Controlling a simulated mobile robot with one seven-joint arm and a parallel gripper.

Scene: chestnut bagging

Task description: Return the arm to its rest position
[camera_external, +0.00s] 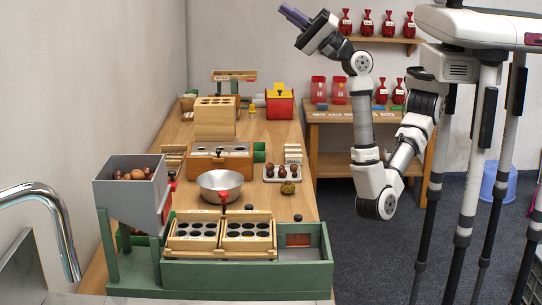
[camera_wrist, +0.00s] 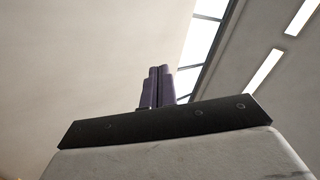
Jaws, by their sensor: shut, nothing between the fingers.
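My gripper (camera_external: 293,15) is at the upper left end of my raised arm in the external view. Its purple fingers point up and to the left, well above the table and clear of everything. In the wrist view the two purple fingers (camera_wrist: 158,86) stand side by side, closed together with nothing between them. My arm (camera_external: 366,150) is folded, with its elbow low on the right side of the table and its forearm upright.
A long wooden table (camera_external: 290,190) at left bears a grey hopper (camera_external: 135,192), a metal bowl (camera_external: 220,186), a green tray unit (camera_external: 250,275) and wooden boxes. A side table (camera_external: 345,165) and a shelf (camera_external: 385,39) hold red bags. Air around my gripper is free.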

